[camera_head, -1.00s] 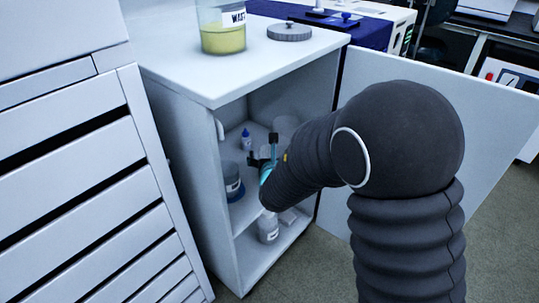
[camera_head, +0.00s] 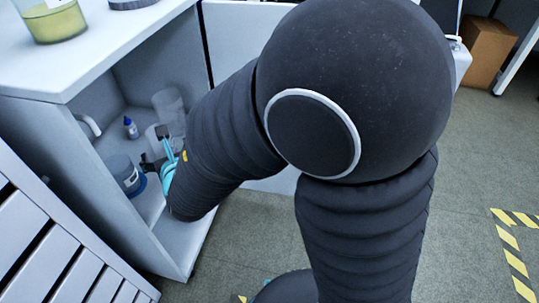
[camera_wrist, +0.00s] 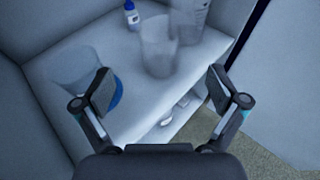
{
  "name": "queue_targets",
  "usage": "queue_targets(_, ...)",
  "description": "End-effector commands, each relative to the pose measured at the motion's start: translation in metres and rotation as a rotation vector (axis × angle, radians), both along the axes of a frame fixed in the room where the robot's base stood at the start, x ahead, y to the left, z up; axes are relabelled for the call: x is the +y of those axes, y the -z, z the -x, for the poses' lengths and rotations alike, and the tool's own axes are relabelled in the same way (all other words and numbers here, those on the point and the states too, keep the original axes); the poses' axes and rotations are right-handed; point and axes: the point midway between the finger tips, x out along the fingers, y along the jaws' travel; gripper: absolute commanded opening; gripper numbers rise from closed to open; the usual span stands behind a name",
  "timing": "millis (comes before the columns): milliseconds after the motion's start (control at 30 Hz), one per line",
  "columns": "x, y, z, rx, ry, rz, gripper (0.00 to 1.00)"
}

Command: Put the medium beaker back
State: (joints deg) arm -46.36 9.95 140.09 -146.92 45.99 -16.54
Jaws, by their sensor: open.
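A clear beaker (camera_wrist: 158,52), which I take to be the medium one, stands on the cabinet shelf (camera_wrist: 205,62). In the wrist view it is just beyond my open fingers and apart from them. A taller clear beaker (camera_wrist: 190,18) with markings stands behind it to the right; it also shows in the head view (camera_head: 168,102). My gripper (camera_wrist: 160,90) is open and empty, with its fingers wide apart. In the head view my gripper (camera_head: 163,158) is inside the cabinet opening, and it partly hides the nearer beaker (camera_head: 157,134).
A small blue-capped bottle (camera_wrist: 132,16) stands at the back of the shelf. A jar with blue at its base (camera_head: 124,174) stands at the left. White items (camera_wrist: 178,105) lie on the lower level. The open cabinet door (camera_head: 240,45) stands behind my arm.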

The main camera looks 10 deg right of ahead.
Motion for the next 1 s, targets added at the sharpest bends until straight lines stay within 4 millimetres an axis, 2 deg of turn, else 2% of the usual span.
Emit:
queue_targets(67, -0.005, -0.003, -0.002, 0.001, 0.019, -0.011, 0.96)
queue_targets(167, -0.028, -0.015, -0.012, 0.009, 0.113, -0.068, 0.96)
queue_targets(267, -0.076, -0.035, -0.026, 0.024, 0.295, -0.179, 0.96)
queue_targets(333, -0.119, -0.05, -0.031, 0.038, 0.456, -0.288, 0.96)
queue_targets(400, -0.164, -0.062, -0.031, 0.052, 0.621, -0.404, 0.96)
queue_targets(467, -0.199, -0.07, -0.026, 0.063, 0.758, -0.509, 0.96)
queue_targets(500, -0.222, -0.074, -0.021, 0.071, 0.847, -0.579, 0.96)
queue_targets(600, -0.273, -0.079, -0.002, 0.091, 1.062, -0.763, 0.96)
queue_targets(700, -0.314, -0.08, 0.025, 0.111, 1.266, -0.956, 0.96)
queue_targets(833, -0.352, -0.077, 0.064, 0.14, 1.509, -1.222, 0.96)
queue_targets(900, -0.364, -0.075, 0.086, 0.16, 1.628, -1.375, 0.96)
queue_targets(1000, -0.372, -0.071, 0.116, 0.195, 1.781, -1.6, 0.96)
